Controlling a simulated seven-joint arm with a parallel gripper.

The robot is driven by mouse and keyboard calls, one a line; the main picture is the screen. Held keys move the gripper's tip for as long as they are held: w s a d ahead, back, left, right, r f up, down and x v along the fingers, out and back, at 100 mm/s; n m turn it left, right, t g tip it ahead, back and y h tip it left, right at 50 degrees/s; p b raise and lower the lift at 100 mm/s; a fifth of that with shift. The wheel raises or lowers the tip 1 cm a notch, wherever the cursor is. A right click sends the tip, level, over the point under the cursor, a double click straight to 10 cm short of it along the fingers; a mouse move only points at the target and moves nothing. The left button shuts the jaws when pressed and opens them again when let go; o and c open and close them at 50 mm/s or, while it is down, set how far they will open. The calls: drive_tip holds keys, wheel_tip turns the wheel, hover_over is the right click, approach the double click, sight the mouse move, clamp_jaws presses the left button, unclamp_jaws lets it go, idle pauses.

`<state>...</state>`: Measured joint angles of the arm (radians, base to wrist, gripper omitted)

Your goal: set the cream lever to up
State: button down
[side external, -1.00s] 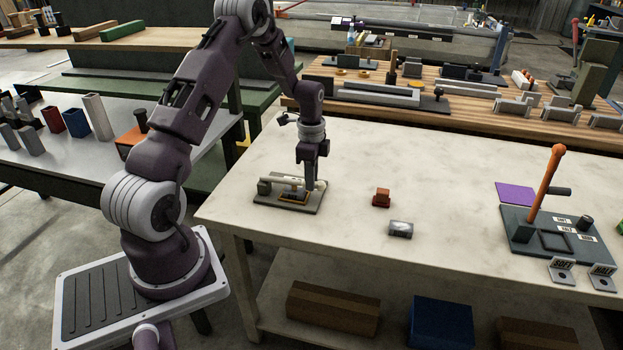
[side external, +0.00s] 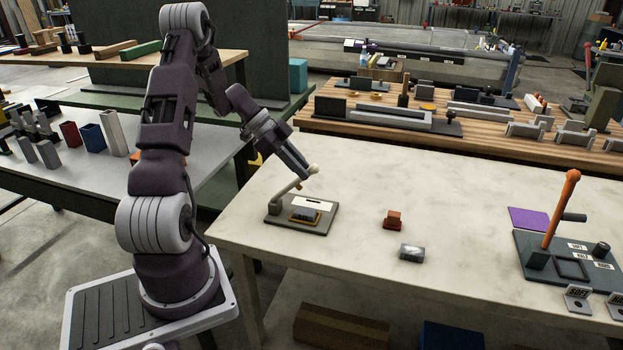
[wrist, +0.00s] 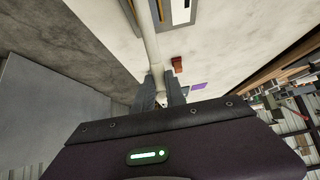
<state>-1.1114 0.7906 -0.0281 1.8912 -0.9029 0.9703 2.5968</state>
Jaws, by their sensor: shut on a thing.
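The cream lever (side external: 290,189) is hinged at the left of a small grey base plate (side external: 302,220) on the pale table. It is tilted up off the plate, rising to the right to its rounded end. My gripper (side external: 309,173) is shut on the lever near that end, with the arm slanting in from the upper left. In the wrist view the lever (wrist: 147,35) runs down between the fingers of my gripper (wrist: 160,92). A white label and a dark block with a yellow-brown border show on the plate.

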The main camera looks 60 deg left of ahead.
sight(288, 185)
drive_tip(key=s+a+r+t+h, duration=0.1)
drive_tip(key=s+a+t+h, duration=0.1)
drive_tip(key=a, duration=0.1)
drive_tip(key=shift+s+r, duration=0.35)
drive_tip(key=shift+s, duration=0.05)
drive_tip(key=shift+s+a+r+t+h, duration=0.2)
drive_tip(key=shift+s+a+t+h, duration=0.4)
drive_tip(key=shift+t+h, duration=0.05)
drive_tip(key=shift+s+a+r+t+h, duration=0.15)
drive_tip(key=shift+s+a+t+h, duration=0.4)
drive_tip(key=shift+s+t+h, duration=0.1)
drive_tip(key=c, duration=1.4)
unclamp_jaws()
drive_tip(key=shift+o, duration=0.2)
drive_tip(key=shift+r, duration=0.15)
